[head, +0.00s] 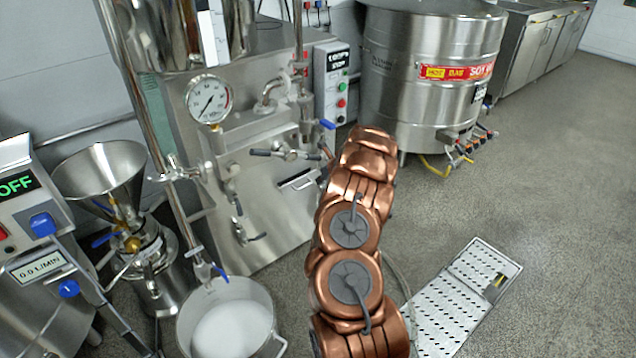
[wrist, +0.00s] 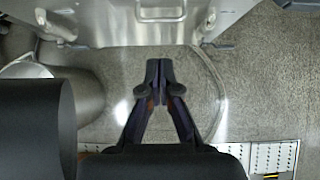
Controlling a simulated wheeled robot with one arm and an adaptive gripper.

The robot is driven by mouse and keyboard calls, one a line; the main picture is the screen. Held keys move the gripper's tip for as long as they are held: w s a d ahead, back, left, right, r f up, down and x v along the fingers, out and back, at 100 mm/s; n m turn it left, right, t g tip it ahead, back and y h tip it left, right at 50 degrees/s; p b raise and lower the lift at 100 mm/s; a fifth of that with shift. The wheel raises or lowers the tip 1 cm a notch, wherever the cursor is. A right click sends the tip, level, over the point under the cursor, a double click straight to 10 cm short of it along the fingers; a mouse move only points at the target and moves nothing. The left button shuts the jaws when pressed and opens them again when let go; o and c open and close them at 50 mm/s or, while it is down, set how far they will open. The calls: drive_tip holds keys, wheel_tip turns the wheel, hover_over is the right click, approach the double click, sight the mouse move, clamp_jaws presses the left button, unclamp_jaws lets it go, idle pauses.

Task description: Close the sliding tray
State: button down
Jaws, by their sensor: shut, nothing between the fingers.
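My gripper (wrist: 160,68) is dark and shows in the wrist view with its fingertips together and nothing between them. It is over the grey floor, below a steel front with a bracket-like handle (wrist: 160,10) at the top of the picture. In the head view a similar handle (head: 298,180) with a dark slot sits on the steel machine front, left of my copper arm. This handle may belong to the sliding tray; I cannot tell how far out the tray stands. My gripper is hidden behind my arm in the head view.
A steel pot (head: 272,312) with white contents stands on the floor at lower left, near a funnel-topped mill (head: 105,175). Valves and a gauge (head: 209,100) stick out from the machine. A large tank (head: 425,95) stands behind. Floor at right is open around a perforated plate (head: 440,325).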

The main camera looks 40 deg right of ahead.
drive_tip(key=r, duration=0.1)
drive_tip(key=t+b, duration=0.8)
drive_tip(key=b, duration=1.7)
approach(305, 186)
drive_tip(key=w+f+b, duration=0.1)
drive_tip(key=w+b, duration=0.4)
drive_tip(key=w, duration=0.2)
drive_tip(key=shift+f, duration=0.25)
drive_tip(key=shift+w, duration=0.15)
